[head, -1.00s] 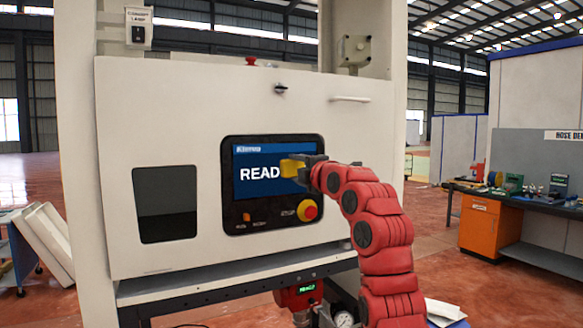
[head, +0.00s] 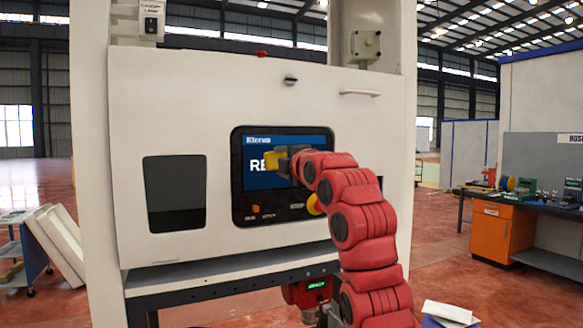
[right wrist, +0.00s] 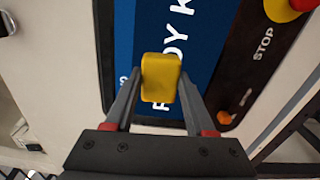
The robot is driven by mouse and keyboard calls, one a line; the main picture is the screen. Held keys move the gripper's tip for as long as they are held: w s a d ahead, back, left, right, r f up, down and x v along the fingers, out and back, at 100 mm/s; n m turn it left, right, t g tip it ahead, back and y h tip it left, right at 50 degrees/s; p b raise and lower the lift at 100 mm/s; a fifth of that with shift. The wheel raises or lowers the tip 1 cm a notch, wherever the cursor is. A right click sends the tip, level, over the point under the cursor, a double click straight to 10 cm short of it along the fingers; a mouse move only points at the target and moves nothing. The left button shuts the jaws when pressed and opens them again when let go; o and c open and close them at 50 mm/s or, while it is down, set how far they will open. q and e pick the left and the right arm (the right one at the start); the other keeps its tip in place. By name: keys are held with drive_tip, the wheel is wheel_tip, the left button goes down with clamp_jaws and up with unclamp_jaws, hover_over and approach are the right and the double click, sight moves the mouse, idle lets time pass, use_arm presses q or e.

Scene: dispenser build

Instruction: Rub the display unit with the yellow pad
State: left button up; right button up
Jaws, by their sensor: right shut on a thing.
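The display unit (head: 254,206) is a black-framed panel with a blue screen, set in the white cabinet front; it also shows in the right wrist view (right wrist: 207,45). My right gripper (head: 284,163) is shut on the yellow pad (head: 272,161) and holds it in front of the screen. In the right wrist view the pad (right wrist: 160,78) is between the two fingers of the gripper (right wrist: 158,88), over the white letters. Whether the pad touches the screen I cannot tell. My right arm hides part of the screen and most of the stop button. My left gripper is not in view.
A yellow and red stop button (right wrist: 285,8) and a small orange knob (right wrist: 224,118) sit on the panel below the screen. A handle (head: 360,93) sticks out at the cabinet's upper right. A workbench (head: 540,205) stands far right.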

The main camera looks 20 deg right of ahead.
sight(258, 161)
drive_tip(key=shift+a+f, duration=0.1)
drive_tip(key=shift+a, duration=0.5)
drive_tip(key=shift+a+f+b, duration=0.15)
drive_tip(key=shift+a+b, duration=0.45)
drive_tip(key=shift+b, duration=0.05)
drive_tip(key=shift+s+a, duration=0.1)
drive_tip(key=shift+a, duration=1.15)
drive_tip(key=shift+d+b, duration=0.1)
drive_tip(key=shift+b, duration=0.2)
drive_tip(key=shift+s+b, duration=0.4)
drive_tip(key=shift+s, duration=0.2)
drive_tip(key=s+b, duration=0.1)
drive_tip(key=s, duration=0.2)
drive_tip(key=shift+s+d+b, duration=0.15)
drive_tip(key=shift+s+b, duration=0.2)
drive_tip(key=shift+s, duration=0.55)
drive_tip(key=shift+s, duration=0.15)
